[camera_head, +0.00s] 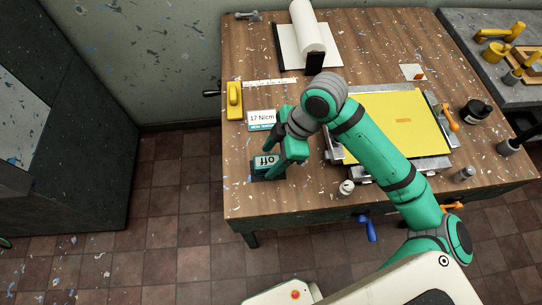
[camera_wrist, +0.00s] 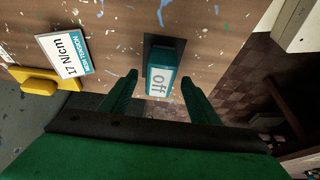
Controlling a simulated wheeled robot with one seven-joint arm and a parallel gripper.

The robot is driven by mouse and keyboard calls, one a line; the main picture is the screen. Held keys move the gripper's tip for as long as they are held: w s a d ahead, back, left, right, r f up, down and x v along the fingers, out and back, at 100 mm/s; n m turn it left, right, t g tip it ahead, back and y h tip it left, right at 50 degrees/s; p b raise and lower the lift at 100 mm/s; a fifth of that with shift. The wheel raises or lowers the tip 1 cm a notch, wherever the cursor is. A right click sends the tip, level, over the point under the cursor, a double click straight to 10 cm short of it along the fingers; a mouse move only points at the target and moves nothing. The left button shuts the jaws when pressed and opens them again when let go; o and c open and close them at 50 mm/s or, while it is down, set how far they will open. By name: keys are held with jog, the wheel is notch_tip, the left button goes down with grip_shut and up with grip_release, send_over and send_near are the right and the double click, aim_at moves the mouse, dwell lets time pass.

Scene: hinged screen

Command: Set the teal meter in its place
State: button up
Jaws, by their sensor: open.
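The teal meter (camera_head: 266,163) has a pale display reading "off" and stands near the table's front left edge. It also shows in the wrist view (camera_wrist: 161,72), on a dark square pad (camera_wrist: 150,43). My gripper (camera_head: 279,156) is open over it; in the wrist view the two fingers (camera_wrist: 160,80) lie on either side of the meter's near end, with gaps visible. I cannot tell how deep the fingers reach around it. A card (camera_head: 262,119) reading "17 N/cm" with a teal band lies behind the meter; it shows in the wrist view too (camera_wrist: 69,55).
A small jar (camera_head: 346,187) stands at the front edge. A paper roll (camera_head: 308,27) is at the back.

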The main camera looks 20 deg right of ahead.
jog(key=v, duration=1)
jog(key=shift+r, duration=0.25)
jog(key=shift+d, duration=0.1)
